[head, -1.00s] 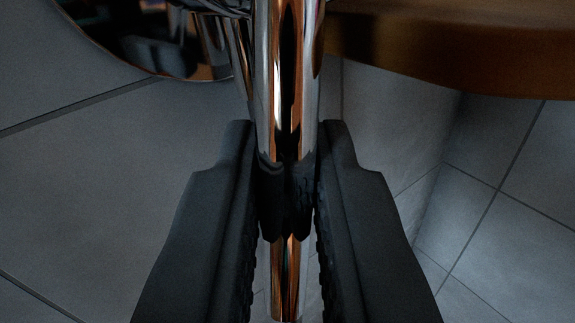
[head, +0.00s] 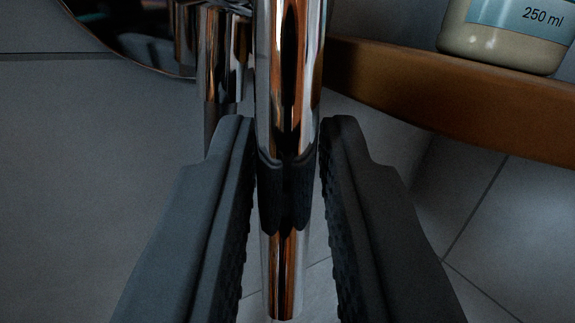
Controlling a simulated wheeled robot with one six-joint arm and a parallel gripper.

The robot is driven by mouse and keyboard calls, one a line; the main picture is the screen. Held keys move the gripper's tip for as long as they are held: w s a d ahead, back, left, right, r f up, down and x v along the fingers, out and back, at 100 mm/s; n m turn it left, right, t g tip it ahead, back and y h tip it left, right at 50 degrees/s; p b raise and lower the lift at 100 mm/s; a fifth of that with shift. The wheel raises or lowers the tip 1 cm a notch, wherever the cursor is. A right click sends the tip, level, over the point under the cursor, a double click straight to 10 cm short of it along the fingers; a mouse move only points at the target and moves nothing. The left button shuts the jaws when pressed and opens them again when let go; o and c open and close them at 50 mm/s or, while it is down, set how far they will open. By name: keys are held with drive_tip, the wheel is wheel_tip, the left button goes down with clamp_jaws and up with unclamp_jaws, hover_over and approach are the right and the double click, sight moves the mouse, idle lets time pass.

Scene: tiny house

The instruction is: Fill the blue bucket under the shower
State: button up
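A shiny chrome bar (head: 289,90), which looks like part of the shower fitting, runs down the middle of the head view. My gripper (head: 289,135) has one black finger on each side of this bar. The fingers are parted, with narrow gaps showing between their ribbed pads and the lower bar. Near the fingertips I cannot tell whether they touch it. The dark band on the bar looks like a reflection of the fingers. The blue bucket and any running water are not in view.
A brown wooden shelf (head: 450,97) curves close by on the right, with a 250 ml bottle (head: 505,38) on it. More chrome fittings (head: 215,50) and a round mirror-like surface (head: 130,45) are at upper left. Grey tiles (head: 90,180) lie behind.

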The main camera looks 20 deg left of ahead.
drive_tip(key=shift+o, duration=1.3)
drive_tip(key=v, duration=1.7)
drive_tip(key=shift+s, duration=0.15)
drive_tip(key=shift+d, duration=0.1)
